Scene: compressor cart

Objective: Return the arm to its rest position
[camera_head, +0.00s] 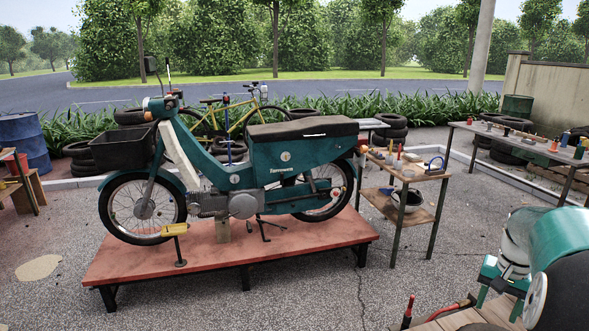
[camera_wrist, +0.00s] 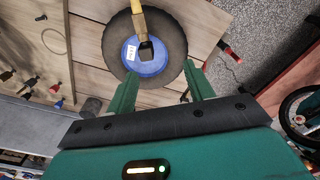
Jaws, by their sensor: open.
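My gripper (camera_wrist: 160,70) shows in the wrist view with two green fingers spread apart and nothing held between them. Past the fingertips is a black round disc (camera_wrist: 172,38) with a blue centre (camera_wrist: 148,66) and a white label. A tan bar (camera_wrist: 137,20) with a dark end crosses the disc. The disc shows over a wooden plank surface (camera_wrist: 85,35); I cannot tell the gap between it and the fingers. A teal rounded body (camera_head: 565,240) with a black round part fills the lower right corner.
A teal moped (camera_head: 300,155) stands on a red platform (camera_head: 300,240). A small tool table (camera_head: 415,172) stands right of it, a long bench (camera_head: 550,150) further right. A red-handled tool (camera_head: 408,312) is near the lower right planks. Grey ground is clear in front of the platform.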

